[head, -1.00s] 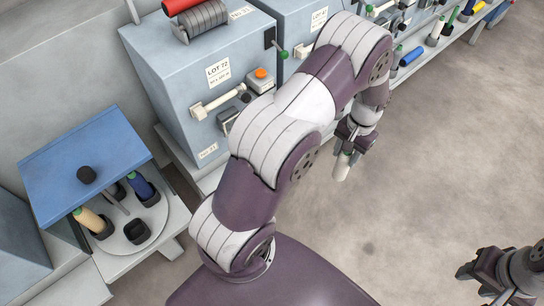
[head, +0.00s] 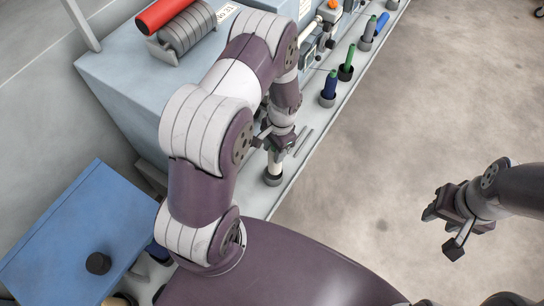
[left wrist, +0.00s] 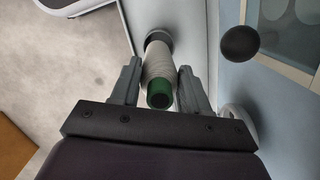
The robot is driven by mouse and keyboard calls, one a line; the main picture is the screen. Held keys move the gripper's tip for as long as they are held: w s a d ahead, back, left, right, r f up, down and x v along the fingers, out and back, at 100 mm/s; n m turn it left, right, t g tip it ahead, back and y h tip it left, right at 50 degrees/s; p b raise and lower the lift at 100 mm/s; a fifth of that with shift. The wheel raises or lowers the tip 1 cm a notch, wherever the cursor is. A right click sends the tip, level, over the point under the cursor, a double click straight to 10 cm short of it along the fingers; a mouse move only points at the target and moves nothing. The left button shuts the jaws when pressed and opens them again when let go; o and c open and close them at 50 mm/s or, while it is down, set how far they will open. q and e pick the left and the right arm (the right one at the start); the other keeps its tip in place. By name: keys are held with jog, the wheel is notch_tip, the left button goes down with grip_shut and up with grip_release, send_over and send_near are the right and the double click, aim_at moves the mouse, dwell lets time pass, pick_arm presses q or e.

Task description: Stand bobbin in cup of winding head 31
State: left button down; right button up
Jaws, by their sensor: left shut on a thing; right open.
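A whitish bobbin (head: 275,164) with a green top end is upright in my left gripper (head: 278,143), whose fingers are shut on either side of it. Its lower end meets a dark round cup (head: 272,179) on the ledge of the machine. In the left wrist view the bobbin (left wrist: 158,64) points away between the fingers (left wrist: 158,88), its far end inside the outline of the dark cup (left wrist: 159,38). I cannot tell whether it rests on the cup's bottom. My right gripper (head: 444,230) is open and empty above the floor. No number 31 is readable.
Along the ledge (head: 258,204) stand a blue bobbin (head: 330,85) and a green bobbin (head: 348,62) in cups. A red roll (head: 166,14) lies on the machine top. A blue panel (head: 75,235) is at lower left. The floor at right is clear.

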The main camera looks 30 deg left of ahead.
pick_arm(q)
notch_tip(320, 180, down, 4)
jog(key=shift+s+a+r, duration=0.1)
jog(key=shift+s, duration=0.05)
jog(key=shift+f, duration=0.25)
jog(key=shift+b, duration=0.3)
